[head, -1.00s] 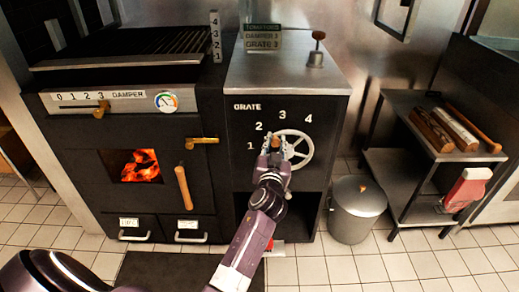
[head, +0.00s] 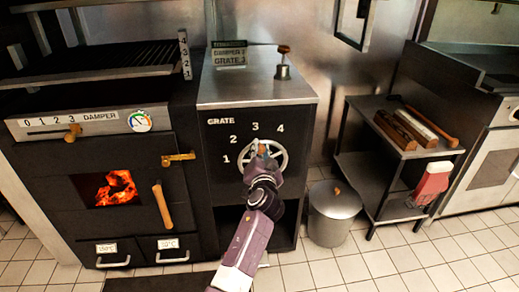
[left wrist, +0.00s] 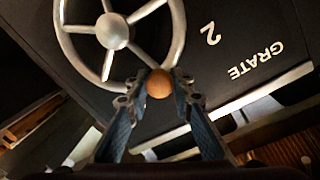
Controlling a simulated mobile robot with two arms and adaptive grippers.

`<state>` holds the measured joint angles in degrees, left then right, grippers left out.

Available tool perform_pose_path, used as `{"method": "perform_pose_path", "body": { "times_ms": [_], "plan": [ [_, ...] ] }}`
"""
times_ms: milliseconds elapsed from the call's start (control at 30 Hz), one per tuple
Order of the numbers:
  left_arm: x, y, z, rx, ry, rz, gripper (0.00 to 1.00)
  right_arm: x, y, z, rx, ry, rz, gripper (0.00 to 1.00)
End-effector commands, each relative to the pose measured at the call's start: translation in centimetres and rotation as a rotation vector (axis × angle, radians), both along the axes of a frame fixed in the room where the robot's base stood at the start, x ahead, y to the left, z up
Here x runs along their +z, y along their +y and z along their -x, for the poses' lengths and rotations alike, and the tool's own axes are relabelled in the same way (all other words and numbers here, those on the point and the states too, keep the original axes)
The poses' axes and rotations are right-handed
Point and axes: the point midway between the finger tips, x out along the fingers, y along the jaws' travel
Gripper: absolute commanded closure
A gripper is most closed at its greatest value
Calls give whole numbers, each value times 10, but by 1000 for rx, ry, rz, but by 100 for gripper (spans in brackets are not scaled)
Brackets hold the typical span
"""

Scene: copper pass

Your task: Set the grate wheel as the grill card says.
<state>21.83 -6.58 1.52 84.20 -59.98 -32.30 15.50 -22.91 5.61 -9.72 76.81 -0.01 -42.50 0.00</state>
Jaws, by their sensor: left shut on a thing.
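The grate wheel (head: 286,158) is a pale spoked wheel on the black front of the cabinet, below an arc of numbers 1 to 4. My left gripper (head: 261,150) is shut on its round brown knob, which shows between the fingertips in the left wrist view (left wrist: 159,83). The knob stands near the top of the wheel, slightly left, at about the 3. The gripper hides part of the wheel. The grill card (head: 229,55) stands on the cabinet top with a DAMPER line and a GRATE line; its figures are too small to read surely. My right gripper is out of view.
The grill (head: 110,190) with glowing coals, a damper slider (head: 73,132) and a wooden door handle (head: 162,205) is at left. A steel shelf (head: 362,107) beyond holds logs.

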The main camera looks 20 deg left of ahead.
Motion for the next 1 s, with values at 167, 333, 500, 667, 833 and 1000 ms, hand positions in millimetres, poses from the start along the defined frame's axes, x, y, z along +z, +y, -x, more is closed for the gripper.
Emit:
{"method": "perform_pose_path", "body": {
  "times_ms": [167,333,500,667,833,1000],
  "plan": [
    [0,-2,-1,-3,-1,3,100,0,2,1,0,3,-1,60],
    [0,-1,0,-3,-1,3,65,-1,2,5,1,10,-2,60],
    [0,-1,0,-2,-1,2,61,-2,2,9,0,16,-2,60],
    [1,0,0,0,-2,1,61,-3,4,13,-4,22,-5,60],
    [20,0,0,-1,-7,1,61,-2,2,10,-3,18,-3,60],
    [54,-1,-1,-2,-8,3,61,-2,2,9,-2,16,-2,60]
  ]
}}
